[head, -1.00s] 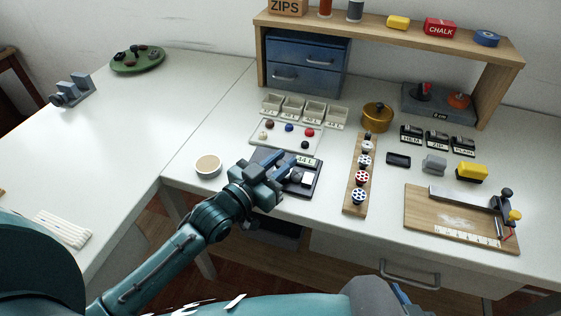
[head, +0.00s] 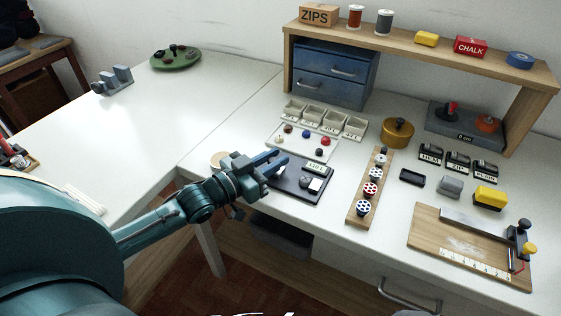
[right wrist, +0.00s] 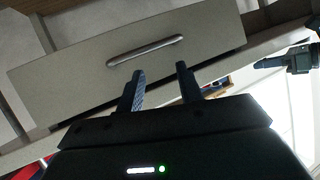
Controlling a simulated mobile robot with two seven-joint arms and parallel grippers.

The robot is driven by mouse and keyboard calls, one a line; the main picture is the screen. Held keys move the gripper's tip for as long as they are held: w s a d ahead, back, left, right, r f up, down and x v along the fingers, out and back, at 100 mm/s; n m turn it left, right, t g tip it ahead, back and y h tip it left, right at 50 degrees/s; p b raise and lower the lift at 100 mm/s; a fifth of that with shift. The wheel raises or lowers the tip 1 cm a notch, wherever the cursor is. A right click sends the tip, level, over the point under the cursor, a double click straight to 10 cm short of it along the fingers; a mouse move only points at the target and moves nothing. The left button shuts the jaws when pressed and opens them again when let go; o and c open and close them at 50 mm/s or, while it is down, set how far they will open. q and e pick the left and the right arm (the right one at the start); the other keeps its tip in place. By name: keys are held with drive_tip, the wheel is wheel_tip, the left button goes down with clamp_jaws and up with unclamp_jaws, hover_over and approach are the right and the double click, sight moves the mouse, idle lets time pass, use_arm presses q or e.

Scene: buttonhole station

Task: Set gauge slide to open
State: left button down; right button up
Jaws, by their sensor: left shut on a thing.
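The gauge is a dark flat device (head: 296,190) with a small lit display (head: 316,167) and a pale block (head: 315,185) on it; it lies near the front edge of the table. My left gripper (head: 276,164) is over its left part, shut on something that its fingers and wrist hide. I cannot tell how far along the slide stands, and the display digits are too small to read surely. In the right wrist view my right gripper (right wrist: 163,88) is open, its two fingers apart with nothing between them, in front of a drawer with a handle (right wrist: 146,49).
A tray with buttons (head: 302,143) lies behind the gauge. A brass pot (head: 397,134) stands farther back.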

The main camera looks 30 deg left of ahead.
use_arm(q)
drive_tip(key=shift+a+f, duration=0.2)
drive_tip(key=shift+f, duration=0.1)
drive_tip(key=c, duration=1.4)
unclamp_jaws()
drive_tip(key=shift+a+r, duration=0.15)
drive_tip(key=shift+o, duration=0.3)
drive_tip(key=shift+r, duration=0.1)
drive_tip(key=p+v, duration=0.1)
drive_tip(key=v, duration=1.2)
drive_tip(key=shift+s, duration=0.15)
